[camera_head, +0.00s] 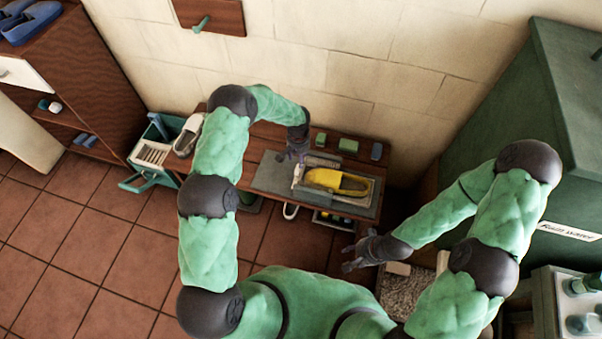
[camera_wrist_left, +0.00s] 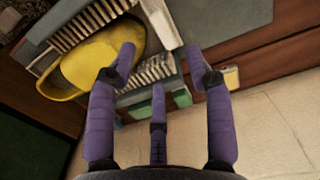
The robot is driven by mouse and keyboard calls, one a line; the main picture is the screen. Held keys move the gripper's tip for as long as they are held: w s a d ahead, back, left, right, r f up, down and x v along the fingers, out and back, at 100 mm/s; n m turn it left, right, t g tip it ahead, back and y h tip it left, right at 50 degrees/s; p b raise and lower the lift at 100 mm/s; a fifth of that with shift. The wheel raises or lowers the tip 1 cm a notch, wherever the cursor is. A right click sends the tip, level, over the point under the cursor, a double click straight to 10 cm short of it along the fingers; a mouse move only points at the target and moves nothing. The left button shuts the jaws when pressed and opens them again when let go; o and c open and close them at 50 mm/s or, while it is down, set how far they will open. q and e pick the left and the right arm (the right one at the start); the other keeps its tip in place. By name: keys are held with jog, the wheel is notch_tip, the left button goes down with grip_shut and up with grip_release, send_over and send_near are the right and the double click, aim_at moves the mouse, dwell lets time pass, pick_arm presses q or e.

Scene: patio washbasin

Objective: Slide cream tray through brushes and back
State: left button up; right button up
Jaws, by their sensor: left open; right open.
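The cream tray (camera_head: 371,184) lies on the grey mat on the bench, mostly hidden under a yellow shoe (camera_head: 336,181). A grey brush block (camera_head: 322,161) stands along the shoe's wall side. Bristle rows show on both sides of the shoe (camera_wrist_left: 100,52) in the left wrist view: one brush (camera_wrist_left: 152,72) near my fingers and another brush (camera_wrist_left: 88,22) beyond. My left gripper (camera_head: 291,156) is open and empty, above the tray's left end; its spread fingers (camera_wrist_left: 163,58) hang beside the near brush. My right gripper (camera_head: 351,257) is open and empty, in front of the bench.
Green blocks (camera_head: 348,145) and a blue item (camera_head: 376,151) lie along the wall side of the bench. A pale shoe (camera_head: 188,135) and a green crate (camera_head: 152,152) are at left. A large green tank (camera_head: 520,110) stands at right. The mat's left part is bare.

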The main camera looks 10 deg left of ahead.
aim_at(299, 169)
pick_arm(q)
notch_tip(299, 169, down, 11)
jog(key=b, duration=0.4)
jog(key=shift+r, duration=0.15)
grip_shut()
